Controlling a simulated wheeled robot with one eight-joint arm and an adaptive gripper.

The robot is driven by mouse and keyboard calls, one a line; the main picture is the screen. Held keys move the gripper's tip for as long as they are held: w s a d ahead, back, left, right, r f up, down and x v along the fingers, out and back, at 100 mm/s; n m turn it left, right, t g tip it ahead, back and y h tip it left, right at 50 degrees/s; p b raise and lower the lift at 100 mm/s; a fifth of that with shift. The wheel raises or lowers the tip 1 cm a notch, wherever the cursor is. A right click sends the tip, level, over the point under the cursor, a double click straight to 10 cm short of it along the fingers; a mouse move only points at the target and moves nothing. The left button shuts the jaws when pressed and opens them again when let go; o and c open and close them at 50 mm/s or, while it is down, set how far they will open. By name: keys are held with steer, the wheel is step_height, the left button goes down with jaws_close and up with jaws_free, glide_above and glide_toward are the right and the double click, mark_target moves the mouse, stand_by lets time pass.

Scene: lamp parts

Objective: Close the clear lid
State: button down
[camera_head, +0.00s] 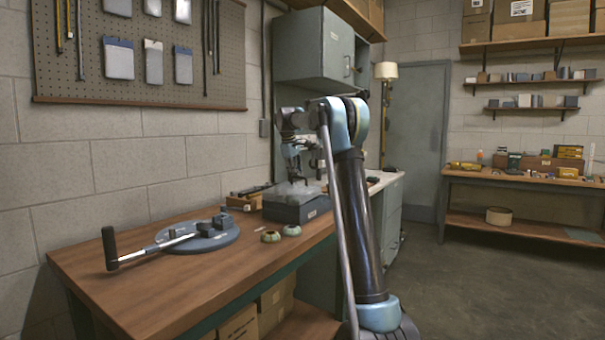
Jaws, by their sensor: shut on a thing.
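A grey box (288,213) with a small pale label stands at the far end of the wooden workbench. The clear lid (292,190) shows as a pale, see-through shape on top of it. My gripper (298,180) is directly above the box, pointing down, shut with its fingertips at the clear lid. The fingers are small in the view, and my arm hides part of what is behind. I cannot tell exactly how far the lid stands open.
On the wooden bench (160,290), a round grey base with a black-handled lever (200,237) lies at the left. Two small greenish round parts (271,236) sit in front of the box. A wooden tray (243,201) is behind it. A grey cabinet (318,50) hangs above.

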steer(key=shift+w+f, duration=0.1)
steer(key=shift+f, duration=0.2)
steer(key=shift+r, duration=0.1)
stand_by(0.3)
